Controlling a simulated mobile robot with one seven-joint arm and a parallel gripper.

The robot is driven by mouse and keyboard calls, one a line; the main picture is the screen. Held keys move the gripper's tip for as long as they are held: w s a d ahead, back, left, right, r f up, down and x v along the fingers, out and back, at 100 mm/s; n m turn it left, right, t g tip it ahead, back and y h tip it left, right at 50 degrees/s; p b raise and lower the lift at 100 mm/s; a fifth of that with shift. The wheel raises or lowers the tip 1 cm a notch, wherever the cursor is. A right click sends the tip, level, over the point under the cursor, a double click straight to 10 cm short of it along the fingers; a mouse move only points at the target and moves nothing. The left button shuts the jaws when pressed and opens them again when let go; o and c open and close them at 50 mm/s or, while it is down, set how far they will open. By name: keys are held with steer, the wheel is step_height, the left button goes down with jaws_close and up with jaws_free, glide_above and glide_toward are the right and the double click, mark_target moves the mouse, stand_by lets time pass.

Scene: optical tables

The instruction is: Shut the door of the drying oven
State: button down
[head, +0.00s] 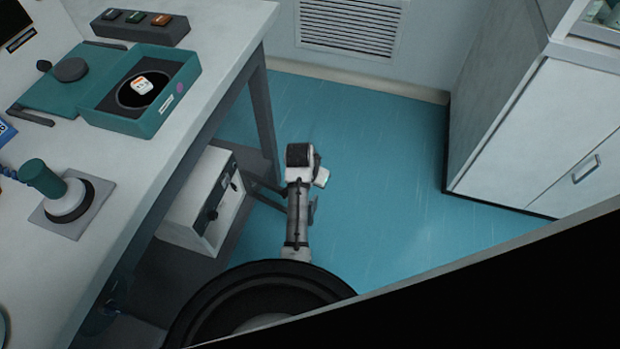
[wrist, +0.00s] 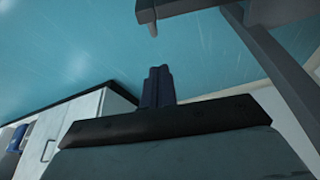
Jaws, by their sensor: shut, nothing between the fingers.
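My gripper (wrist: 158,86) shows in the wrist view as two dark fingers pressed together, with nothing between them. Blue floor lies behind the fingertips. In the head view my arm reaches out over the floor, to the right of the table, and the fingers cannot be made out there. No drying oven with a door is plainly recognisable. A white box-shaped unit (head: 196,208) with dark fittings on its front stands under the table, left of my arm. I cannot tell whether it is the oven or how its door stands.
The white table (head: 217,62) has a grey leg (head: 263,115) close to my arm. A teal case (head: 150,122) and a teal-topped device (head: 68,196) stand on the table. A white cabinet (head: 540,135) is at the right. Blue floor (head: 385,170) between is clear.

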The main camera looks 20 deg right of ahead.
steer(key=f, duration=0.6)
steer(key=shift+s+a+f, duration=0.2)
steer(key=shift+s+a, duration=0.35)
steer(key=shift+a, duration=0.1)
steer(key=shift+s+p, duration=0.1)
steer(key=shift+p, duration=0.25)
